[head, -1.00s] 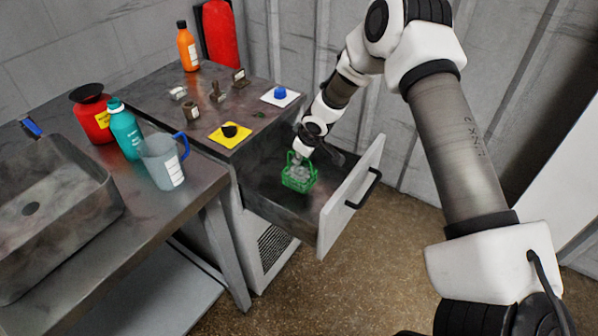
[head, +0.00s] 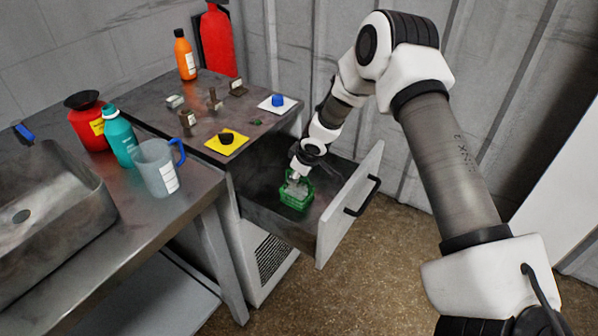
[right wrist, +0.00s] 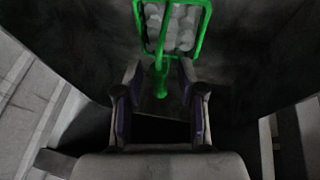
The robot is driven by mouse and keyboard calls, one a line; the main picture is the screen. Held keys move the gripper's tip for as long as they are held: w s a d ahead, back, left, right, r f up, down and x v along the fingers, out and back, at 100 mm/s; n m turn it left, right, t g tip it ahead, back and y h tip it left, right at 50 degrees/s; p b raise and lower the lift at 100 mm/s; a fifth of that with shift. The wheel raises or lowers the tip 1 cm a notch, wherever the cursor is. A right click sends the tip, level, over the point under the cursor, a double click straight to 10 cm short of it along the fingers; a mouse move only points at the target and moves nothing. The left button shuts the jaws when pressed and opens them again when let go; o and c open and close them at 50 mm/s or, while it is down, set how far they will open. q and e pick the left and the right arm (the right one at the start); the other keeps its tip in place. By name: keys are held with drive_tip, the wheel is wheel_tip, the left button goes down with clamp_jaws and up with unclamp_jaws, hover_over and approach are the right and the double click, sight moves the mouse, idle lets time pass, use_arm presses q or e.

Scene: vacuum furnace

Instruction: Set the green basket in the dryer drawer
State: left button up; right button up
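The green basket (head: 296,196), with pale round pieces in it, is inside the open dryer drawer (head: 270,213). It looks upright and appears to be at the drawer floor, though its underside is hidden. My right gripper (head: 296,177) is just above the basket, reaching down into the drawer. In the right wrist view, the fingers of my right gripper (right wrist: 159,90) stand apart, with the green handle of the basket (right wrist: 160,80) between them and gaps on both sides. My left gripper is not in view.
The drawer's front panel (head: 350,205) stands to the right of the basket. The dryer top holds a yellow mat (head: 238,145), a white mat (head: 289,101) and small items. A jug (head: 157,168), teal bottle (head: 119,137) and sink (head: 60,222) are at left.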

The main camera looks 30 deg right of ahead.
drive_tip(key=b+v, duration=0.2)
drive_tip(key=v, duration=0.1)
drive_tip(key=shift+r, duration=0.3)
drive_tip(key=v, duration=0.8)
drive_tip(key=shift+s+r, duration=0.25)
drive_tip(key=shift+r, duration=0.05)
drive_tip(key=shift+r, duration=0.1)
